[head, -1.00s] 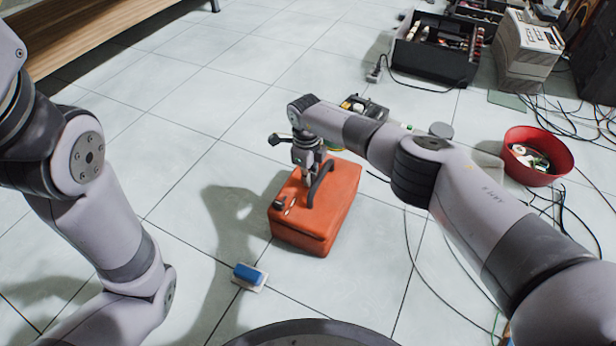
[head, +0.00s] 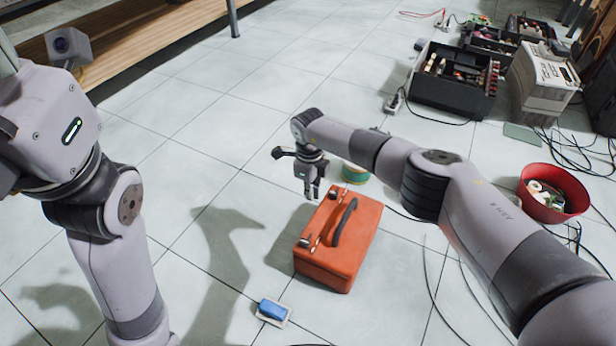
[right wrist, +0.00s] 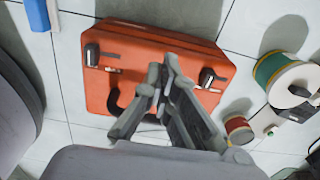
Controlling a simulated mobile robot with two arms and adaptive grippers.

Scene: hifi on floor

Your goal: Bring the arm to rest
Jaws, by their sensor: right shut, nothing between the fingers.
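My right gripper (head: 312,190) hangs fingers down, just left of and above the far-left edge of an orange toolbox (head: 335,262). It is shut with nothing between its fingertips. In the right wrist view my gripper (right wrist: 165,72) shows in front of the toolbox (right wrist: 190,48), and its fingers cover part of the toolbox and its dark handle. The toolbox stands on the tiled floor with its dark handle (head: 344,222) up and two latches on top. My left arm comes in at the left of the head view; its gripper is not in view.
A blue and white block (head: 273,312) lies on the floor near the toolbox. A green-banded spool (head: 356,172) stands behind it. A red bowl (head: 553,203), a black crate (head: 455,85) and loose cables are to the right.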

